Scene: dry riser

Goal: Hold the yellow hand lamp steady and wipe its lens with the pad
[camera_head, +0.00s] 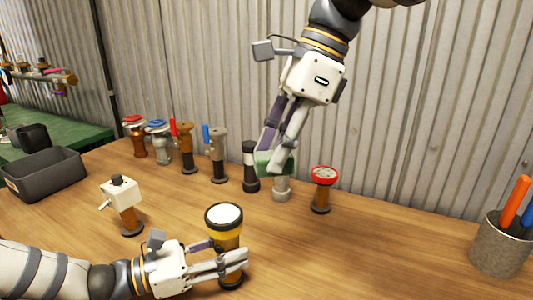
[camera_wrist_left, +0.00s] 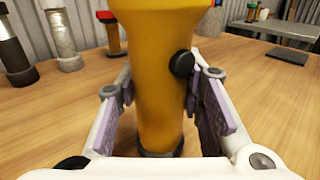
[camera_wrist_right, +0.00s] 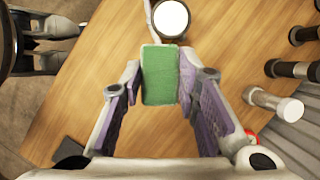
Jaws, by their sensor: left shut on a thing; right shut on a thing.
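The yellow hand lamp (camera_head: 225,232) stands upright on the table, its round white lens (camera_head: 223,216) facing up. My left gripper (camera_head: 243,262) is shut around the lamp's body from the left; the yellow body (camera_wrist_left: 158,75) with a black button fills the left wrist view between the fingers. My right gripper (camera_head: 272,160) points down and is shut on the green pad (camera_head: 285,163), held in the air behind and to the right of the lamp. In the right wrist view the pad (camera_wrist_right: 160,75) is between the fingers, with the lens (camera_wrist_right: 171,18) beyond it, apart from it.
A row of valves and fittings, including a red-topped one (camera_head: 324,188), stands along the corrugated wall. A white-headed fitting (camera_head: 122,205) stands left of the lamp. A grey bin (camera_head: 45,176) is at far left, a pen cup (camera_head: 500,249) at far right. The table's right middle is clear.

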